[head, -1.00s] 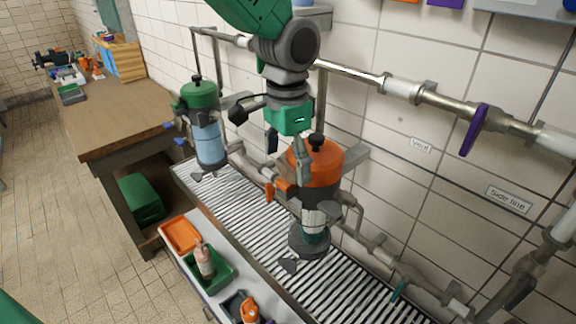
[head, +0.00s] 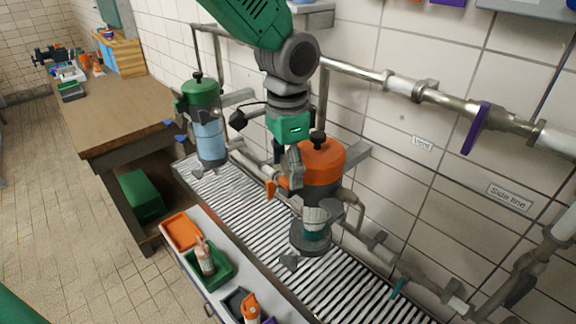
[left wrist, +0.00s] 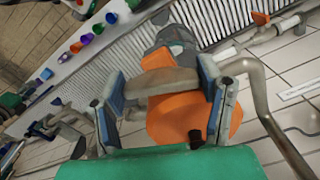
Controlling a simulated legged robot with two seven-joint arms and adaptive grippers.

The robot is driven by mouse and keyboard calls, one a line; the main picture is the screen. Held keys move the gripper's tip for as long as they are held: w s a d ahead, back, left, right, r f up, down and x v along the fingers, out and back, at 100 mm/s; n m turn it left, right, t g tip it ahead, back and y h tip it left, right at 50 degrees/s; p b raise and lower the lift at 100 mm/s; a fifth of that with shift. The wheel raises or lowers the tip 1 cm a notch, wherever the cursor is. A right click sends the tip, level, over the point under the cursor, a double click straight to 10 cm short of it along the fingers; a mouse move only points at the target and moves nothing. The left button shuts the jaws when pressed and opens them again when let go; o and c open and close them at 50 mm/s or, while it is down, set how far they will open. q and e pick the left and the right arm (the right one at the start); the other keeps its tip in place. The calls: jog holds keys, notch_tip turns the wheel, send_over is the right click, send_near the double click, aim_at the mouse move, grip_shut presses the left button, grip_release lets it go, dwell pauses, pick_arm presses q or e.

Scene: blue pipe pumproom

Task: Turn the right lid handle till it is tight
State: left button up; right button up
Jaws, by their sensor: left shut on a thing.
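The right vessel has an orange lid (head: 322,160) with a black knob on top, and the lid also shows in the left wrist view (left wrist: 180,118). An orange lid handle (head: 270,188) sticks out at the lid's left front side. My left gripper (head: 284,178) is at this side of the lid, pointing down. In the left wrist view my left gripper (left wrist: 165,85) has one finger at each end of a grey-brown piece in front of the orange. It is shut on the handle, whose grip is partly hidden by the fingers. My right gripper is not in view.
A green-lidded vessel (head: 204,115) stands to the left. Metal pipes with a purple valve handle (head: 476,128) run along the tiled wall. A slatted grate (head: 370,295) lies below the vessels. A shelf with an orange tray (head: 181,232) and bottles lies in front.

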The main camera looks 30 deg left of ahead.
aim_at(287, 163)
pick_arm(q)
jog(key=shift+m, duration=0.6)
jog(key=shift+w, duration=0.1)
jog(key=o, duration=1.2)
notch_tip(287, 163, up, 12)
